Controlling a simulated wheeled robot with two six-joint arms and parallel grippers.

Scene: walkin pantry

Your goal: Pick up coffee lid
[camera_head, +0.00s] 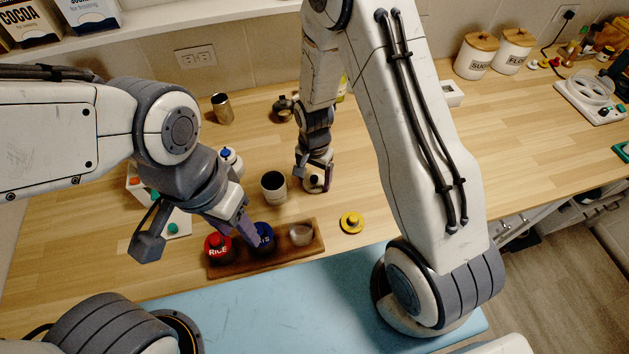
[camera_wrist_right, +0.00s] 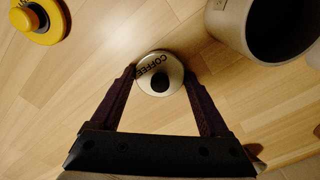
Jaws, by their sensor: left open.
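The coffee lid (camera_wrist_right: 155,88) is a round pale lid with a dark knob and the word COFFEE, seen in the right wrist view. It also shows in the head view (camera_head: 315,184), low over the counter. My right gripper (camera_wrist_right: 160,72) has its two fingertips on either side of the lid, about a lid's width apart. Whether they press on its rim is unclear. My left gripper (camera_head: 199,243) is open and empty, its fingers spread above the left part of the wooden tray. An open canister with a dark inside (camera_head: 273,187) stands left of the lid.
The wooden tray (camera_head: 285,256) holds a red-lidded RICE jar (camera_head: 217,247), a blue-lidded jar (camera_head: 262,236) and a pale round item (camera_head: 301,234). A yellow lid (camera_head: 352,222) lies to its right. The counter right of the yellow lid is partly hidden by my arm.

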